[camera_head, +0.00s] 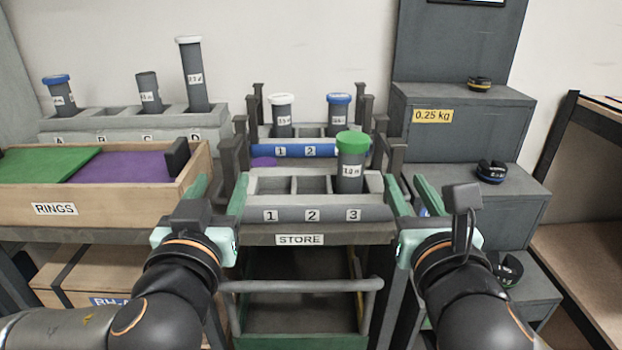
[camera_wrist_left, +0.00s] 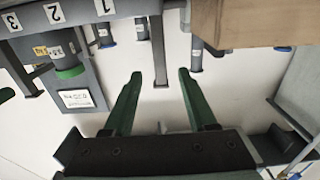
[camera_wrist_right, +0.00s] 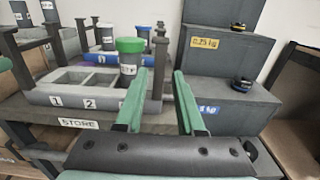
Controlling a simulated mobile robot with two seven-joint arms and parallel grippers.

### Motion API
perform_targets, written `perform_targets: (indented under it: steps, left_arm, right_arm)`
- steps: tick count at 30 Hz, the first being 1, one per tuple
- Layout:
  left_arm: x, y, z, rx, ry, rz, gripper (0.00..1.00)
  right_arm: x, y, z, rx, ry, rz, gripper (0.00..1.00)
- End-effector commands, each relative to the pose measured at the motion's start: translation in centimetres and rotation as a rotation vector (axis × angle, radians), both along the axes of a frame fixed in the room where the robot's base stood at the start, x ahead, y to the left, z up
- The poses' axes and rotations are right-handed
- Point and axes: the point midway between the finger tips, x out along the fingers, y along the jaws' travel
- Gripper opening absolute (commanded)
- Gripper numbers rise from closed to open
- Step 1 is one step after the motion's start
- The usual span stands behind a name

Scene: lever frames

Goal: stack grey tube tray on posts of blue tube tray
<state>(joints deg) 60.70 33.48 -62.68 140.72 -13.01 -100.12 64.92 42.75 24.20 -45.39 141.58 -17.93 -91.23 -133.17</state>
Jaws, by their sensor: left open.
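The grey tube tray (camera_head: 320,214), labelled 1, 2, 3, sits at the front of the STORE shelf. A green-capped tube (camera_head: 350,165) stands in its slot 3; slots 1 and 2 look empty. The blue tube tray (camera_head: 324,150) stands behind it, with upright dark posts at its ends. It holds a white-capped tube (camera_head: 282,116) and a blue-capped tube (camera_head: 339,114). My left gripper (camera_head: 219,197) is open at the grey tray's left end; a post shows between its fingers in the left wrist view. My right gripper (camera_head: 413,200) is open at the right end. Neither holds anything.
A wooden RINGS box (camera_head: 105,208) with green and purple contents stands close left of my left gripper. A grey rack (camera_head: 130,125) with several tubes is behind it. Dark stepped blocks (camera_head: 460,125) with weights stand on the right. A green-based cart (camera_head: 300,300) is below the shelf.

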Motion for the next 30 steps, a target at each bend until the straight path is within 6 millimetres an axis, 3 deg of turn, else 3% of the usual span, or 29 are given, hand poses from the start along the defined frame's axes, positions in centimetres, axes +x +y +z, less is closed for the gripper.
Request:
perform_targets:
  steps: [14,30]
  left_arm:
    - [0.6,0.1,0.1,0.001,-0.005,0.004,0.57]
    - [9.9,0.4,0.1,0.001,-0.004,0.005,0.57]
  right_arm:
    - [0.7,0.0,0.0,-0.007,0.0,-0.003,0.38]
    - [9.9,0.3,0.0,-0.004,0.0,-0.002,0.38]
